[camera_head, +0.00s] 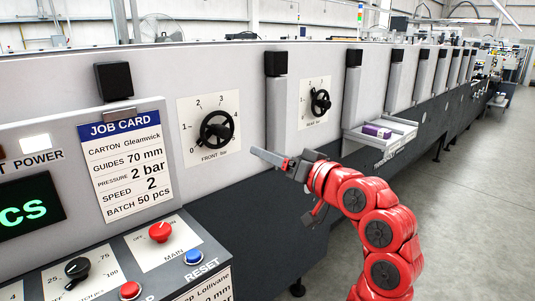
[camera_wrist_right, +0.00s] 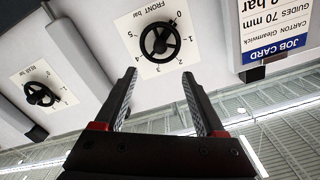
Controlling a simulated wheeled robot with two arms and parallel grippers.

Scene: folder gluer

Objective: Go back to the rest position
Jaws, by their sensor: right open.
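My right gripper (camera_head: 257,152) is held out in front of the folder gluer's side panel, at the end of the red arm. In the right wrist view its two fingers (camera_wrist_right: 159,75) are apart with nothing between them. The black FRONT bar handwheel (camera_head: 217,131) sits on its dial plate, left of and above the gripper in the head view. It also shows beyond the fingertips in the right wrist view (camera_wrist_right: 160,40), apart from them. The second black handwheel (camera_head: 320,102) is farther along the panel. My left gripper is not seen.
A job card (camera_head: 126,163) is fixed to the panel at the left. Below it, a control desk carries a red MAIN knob (camera_head: 160,231), a blue RESET button (camera_head: 194,257) and a black knob (camera_head: 77,268). A tray (camera_head: 396,132) with a purple carton (camera_head: 377,131) juts out beyond my arm. Grey floor is clear at right.

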